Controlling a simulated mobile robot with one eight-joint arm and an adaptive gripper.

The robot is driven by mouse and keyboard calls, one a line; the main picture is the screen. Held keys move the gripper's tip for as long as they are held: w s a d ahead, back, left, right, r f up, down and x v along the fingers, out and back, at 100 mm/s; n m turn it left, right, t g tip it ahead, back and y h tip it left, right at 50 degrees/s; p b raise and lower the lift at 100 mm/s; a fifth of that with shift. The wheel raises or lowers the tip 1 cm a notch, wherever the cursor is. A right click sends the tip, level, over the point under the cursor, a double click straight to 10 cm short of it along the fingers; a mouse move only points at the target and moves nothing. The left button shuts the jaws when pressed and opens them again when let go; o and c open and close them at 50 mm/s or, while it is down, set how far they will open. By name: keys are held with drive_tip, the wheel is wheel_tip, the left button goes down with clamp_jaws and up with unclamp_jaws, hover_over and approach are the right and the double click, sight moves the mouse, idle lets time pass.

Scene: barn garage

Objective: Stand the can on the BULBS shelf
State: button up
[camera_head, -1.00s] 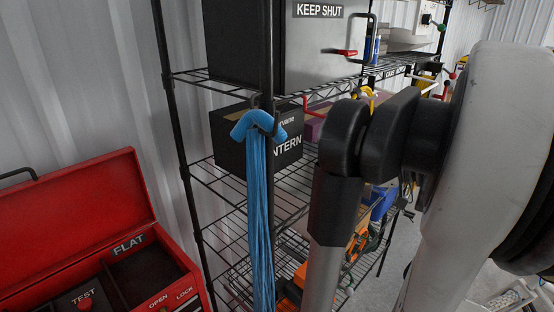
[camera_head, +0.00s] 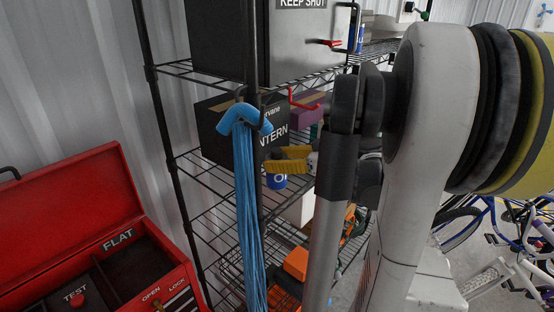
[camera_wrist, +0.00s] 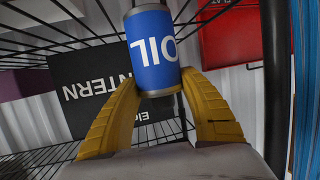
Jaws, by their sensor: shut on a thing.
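The can is a blue cylinder marked OIL with metal ends. In the wrist view the can (camera_wrist: 153,52) sits between the yellow fingers of my gripper (camera_wrist: 160,88), which is shut on it. In the head view my gripper (camera_head: 290,162) is in front of the LANTERN box, with the can (camera_head: 277,182) partly showing below the yellow finger. The can appears held clear of the wire decks. The black wire shelf rack (camera_head: 190,157) stands ahead. I see no BULBS label in either view.
The black LANTERN box (camera_head: 222,145) stands on the middle deck, beside a purple box (camera_head: 308,112). A grey KEEP SHUT cabinet (camera_head: 300,45) is above. A blue strap bundle (camera_head: 246,190) hangs at the front post. An open red toolbox (camera_head: 75,215) is at left.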

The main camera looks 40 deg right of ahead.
drive_tip(key=shift+f, duration=0.1)
drive_tip(key=shift+f, duration=0.15)
drive_tip(key=o, duration=1.3)
drive_tip(key=shift+o, duration=0.2)
drive_tip(key=shift+r, duration=0.2)
drive_tip(key=shift+s+d+r, duration=0.1)
drive_tip(key=shift+s+r, duration=0.05)
drive_tip(key=b+v, duration=0.1)
drive_tip(key=v, duration=1)
drive_tip(key=shift+s, duration=0.35)
drive_tip(key=shift+d, duration=0.1)
